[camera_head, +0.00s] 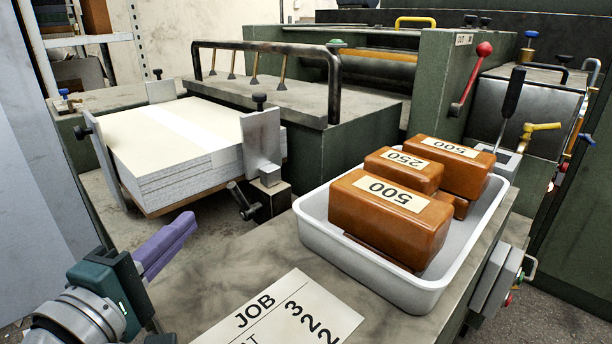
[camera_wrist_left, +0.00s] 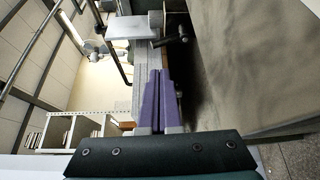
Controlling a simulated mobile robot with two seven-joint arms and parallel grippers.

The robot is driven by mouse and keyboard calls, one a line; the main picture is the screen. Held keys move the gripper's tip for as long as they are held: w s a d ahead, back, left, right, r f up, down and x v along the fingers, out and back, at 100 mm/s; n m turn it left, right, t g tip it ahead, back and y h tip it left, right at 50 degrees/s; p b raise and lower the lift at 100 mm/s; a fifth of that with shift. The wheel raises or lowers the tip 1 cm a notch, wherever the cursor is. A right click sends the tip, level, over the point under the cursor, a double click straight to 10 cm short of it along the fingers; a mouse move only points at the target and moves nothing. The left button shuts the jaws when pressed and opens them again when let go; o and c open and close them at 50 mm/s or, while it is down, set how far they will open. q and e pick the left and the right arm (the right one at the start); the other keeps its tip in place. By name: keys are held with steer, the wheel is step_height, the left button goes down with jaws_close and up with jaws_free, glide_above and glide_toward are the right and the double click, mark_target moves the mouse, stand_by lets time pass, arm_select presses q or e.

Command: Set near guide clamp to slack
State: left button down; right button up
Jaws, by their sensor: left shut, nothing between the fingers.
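The near guide (camera_head: 262,142) is an upright grey metal plate against the right near corner of the greyboard stack (camera_head: 165,150). Its clamp lever (camera_head: 243,202) is a short dark handle with a rounded end, beside a dark block at the plate's foot. In the left wrist view a dark clamp handle (camera_wrist_left: 176,38) shows beyond the fingertips. My left gripper (camera_head: 188,222), with purple fingers, is shut and empty. In the head view it is left of the clamp lever and apart from it. My right gripper is in neither view.
A white tray (camera_head: 375,274) with several brown weights (camera_head: 388,215) stands on the table to the right. A job card (camera_head: 285,312) lies in front. A black rail (camera_head: 265,44) rises behind the stack. The table between card and clamp is clear.

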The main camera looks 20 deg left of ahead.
mark_target(244, 198)
arm_select(q)
steer(key=w, duration=0.3)
steer(key=w+b, duration=0.1)
steer(key=w, duration=0.1)
steer(key=w+a, duration=0.1)
steer(key=w, duration=0.2)
steer(key=shift+w+f+b, duration=0.15)
steer(key=shift+w+b, duration=0.2)
steer(key=shift+a, duration=0.1)
